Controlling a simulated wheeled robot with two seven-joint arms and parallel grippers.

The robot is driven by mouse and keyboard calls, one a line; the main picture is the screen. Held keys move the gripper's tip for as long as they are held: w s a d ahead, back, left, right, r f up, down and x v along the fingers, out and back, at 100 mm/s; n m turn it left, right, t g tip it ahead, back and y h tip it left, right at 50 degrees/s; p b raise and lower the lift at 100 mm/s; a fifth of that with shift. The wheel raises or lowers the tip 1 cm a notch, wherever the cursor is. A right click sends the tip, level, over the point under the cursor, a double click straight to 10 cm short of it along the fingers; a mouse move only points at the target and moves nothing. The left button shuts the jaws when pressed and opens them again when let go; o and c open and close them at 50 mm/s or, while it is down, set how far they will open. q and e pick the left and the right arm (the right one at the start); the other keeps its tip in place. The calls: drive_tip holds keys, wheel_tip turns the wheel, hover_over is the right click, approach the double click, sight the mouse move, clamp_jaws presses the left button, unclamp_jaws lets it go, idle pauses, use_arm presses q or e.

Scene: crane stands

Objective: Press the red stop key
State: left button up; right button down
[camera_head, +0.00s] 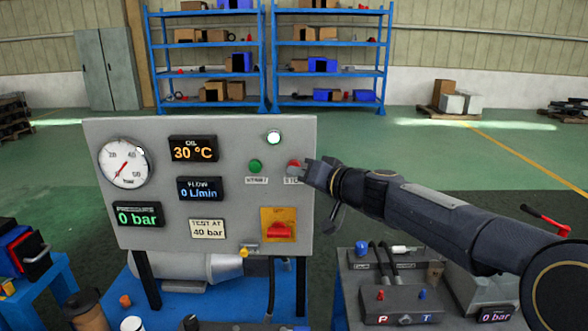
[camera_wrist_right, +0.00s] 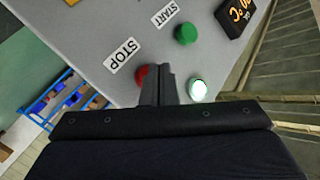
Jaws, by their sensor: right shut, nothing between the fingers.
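The red stop key (camera_head: 292,164) is on the upright grey panel (camera_head: 228,140), right of the green start key (camera_head: 255,166). In the head view my right gripper (camera_head: 303,172) is at the stop key and partly covers it and its label. In the right wrist view the shut fingertips (camera_wrist_right: 165,78) of my right gripper are beside the red stop key (camera_wrist_right: 142,74), partly hiding it. I cannot tell whether they touch it. The STOP label (camera_wrist_right: 122,55) and the green start key (camera_wrist_right: 185,34) also show there. The left gripper is not in view.
A lit white lamp (camera_head: 273,137) is above the keys. A red rotary switch (camera_head: 279,230) on a yellow plate is below. The panel also carries a gauge (camera_head: 124,163) and displays reading 30 °C, 0 L/min and 0 bar. A grey unit (camera_head: 402,302) stands at the lower right.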

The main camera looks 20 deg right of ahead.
drive_tip(key=shift+w+d, duration=0.2)
drive_tip(key=shift+w, duration=0.2)
idle(0.3)
drive_tip(key=shift+s, duration=0.1)
drive_tip(key=shift+s+a+b, duration=0.4)
drive_tip(key=shift+s+b, duration=0.15)
drive_tip(key=shift+s, duration=0.2)
drive_tip(key=s, duration=0.1)
drive_tip(key=s+a, duration=0.1)
drive_tip(key=s, duration=0.1)
drive_tip(key=s+a+b, duration=0.1)
drive_tip(key=shift+s+a, duration=0.1)
drive_tip(key=shift+s, duration=0.15)
idle(0.9)
